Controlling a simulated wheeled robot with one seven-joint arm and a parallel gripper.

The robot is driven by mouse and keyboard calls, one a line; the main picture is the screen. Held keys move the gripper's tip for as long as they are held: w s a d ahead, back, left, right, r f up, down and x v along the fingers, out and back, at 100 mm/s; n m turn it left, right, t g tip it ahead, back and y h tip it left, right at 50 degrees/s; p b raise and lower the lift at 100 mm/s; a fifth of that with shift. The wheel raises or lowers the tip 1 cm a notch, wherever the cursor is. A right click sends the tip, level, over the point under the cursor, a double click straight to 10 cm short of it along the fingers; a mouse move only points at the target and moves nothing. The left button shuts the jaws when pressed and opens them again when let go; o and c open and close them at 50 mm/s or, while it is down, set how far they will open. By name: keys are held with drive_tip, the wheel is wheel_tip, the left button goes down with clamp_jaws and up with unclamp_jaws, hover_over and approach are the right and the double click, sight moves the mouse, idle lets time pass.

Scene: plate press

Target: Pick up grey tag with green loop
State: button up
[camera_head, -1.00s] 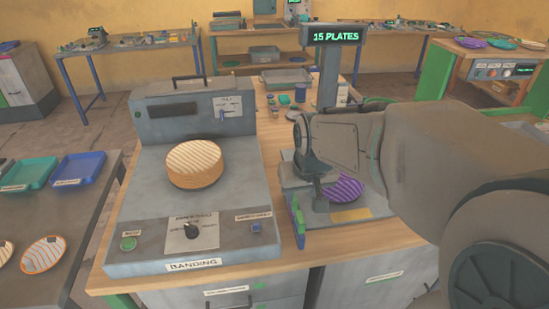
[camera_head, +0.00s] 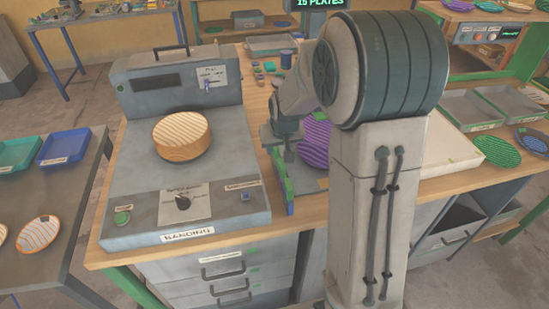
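I cannot make out a grey tag with a green loop; my arm hides part of the bench. My gripper (camera_head: 287,152) points down near the left edge of a stack of purple striped plates (camera_head: 315,140) beside the banding machine. Its fingers are small and partly hidden, so I cannot tell if they are open or hold anything. Several small items (camera_head: 270,67) lie at the back of the bench, too small to name.
The banding machine (camera_head: 183,205) with an orange striped plate stack (camera_head: 182,137) fills the bench's left. Green and blue upright pieces (camera_head: 281,180) stand by the gripper. Green striped plates (camera_head: 497,151) and grey trays (camera_head: 470,112) are at right. A grey bin (camera_head: 270,45) is behind.

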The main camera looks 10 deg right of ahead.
sight(275, 155)
drive_tip(key=shift+a+p+x, duration=0.15)
drive_tip(key=shift+p+x, duration=0.15)
drive_tip(key=shift+x, duration=1.05)
drive_tip(key=shift+a+p+x, duration=0.15)
drive_tip(key=shift+p+x, duration=0.1)
drive_tip(key=shift+x, duration=1.1)
drive_tip(key=shift+s, duration=0.1)
clamp_jaws()
